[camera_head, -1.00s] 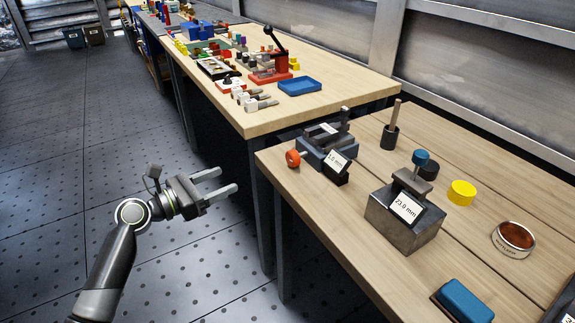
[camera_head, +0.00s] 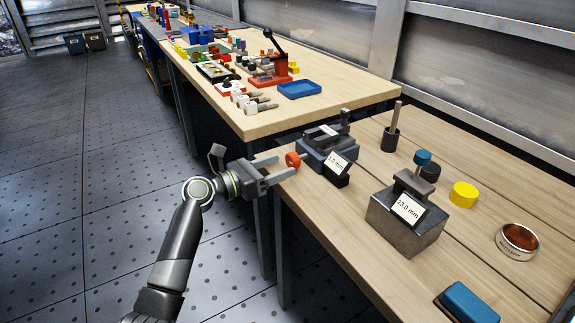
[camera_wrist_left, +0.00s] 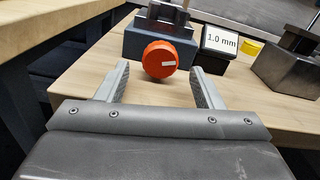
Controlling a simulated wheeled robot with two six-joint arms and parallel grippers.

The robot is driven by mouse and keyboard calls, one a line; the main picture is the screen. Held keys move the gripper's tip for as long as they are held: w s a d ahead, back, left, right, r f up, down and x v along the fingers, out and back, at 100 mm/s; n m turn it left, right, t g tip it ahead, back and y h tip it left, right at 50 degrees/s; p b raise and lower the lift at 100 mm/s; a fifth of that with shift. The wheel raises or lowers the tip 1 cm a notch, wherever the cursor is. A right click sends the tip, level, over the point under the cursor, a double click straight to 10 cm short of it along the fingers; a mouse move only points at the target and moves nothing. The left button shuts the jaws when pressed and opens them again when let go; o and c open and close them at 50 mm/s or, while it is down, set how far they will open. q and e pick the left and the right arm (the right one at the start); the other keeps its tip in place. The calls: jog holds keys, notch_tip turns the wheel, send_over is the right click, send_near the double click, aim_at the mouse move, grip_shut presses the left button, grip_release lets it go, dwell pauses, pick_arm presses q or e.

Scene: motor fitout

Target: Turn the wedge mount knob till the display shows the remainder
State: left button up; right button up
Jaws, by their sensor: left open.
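The wedge mount (camera_head: 327,141) is a dark grey block near the left edge of the wooden table. Its orange-red knob (camera_head: 293,160) faces my left gripper. Its display (camera_head: 337,165) reads 1.0 mm in the left wrist view (camera_wrist_left: 221,41). My left gripper (camera_head: 284,165) is open, its two fingers reaching to either side of the knob. In the left wrist view the knob (camera_wrist_left: 159,59) sits centred just beyond the gap between the fingertips (camera_wrist_left: 160,75), with a white mark pointing right. I see no contact. My right gripper is not in view.
A second steel block (camera_head: 405,228) with a blue knob (camera_head: 423,157) has a display reading 23.0 mm. The neighbouring bench (camera_head: 262,122) holds many tools.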

aim_at(289, 163)
pick_arm(q)
jog(key=shift+x, duration=1.7)
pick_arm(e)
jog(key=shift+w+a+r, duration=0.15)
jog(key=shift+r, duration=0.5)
pick_arm(q)
jog(key=c, duration=1)
jog(key=shift+m, duration=2.2)
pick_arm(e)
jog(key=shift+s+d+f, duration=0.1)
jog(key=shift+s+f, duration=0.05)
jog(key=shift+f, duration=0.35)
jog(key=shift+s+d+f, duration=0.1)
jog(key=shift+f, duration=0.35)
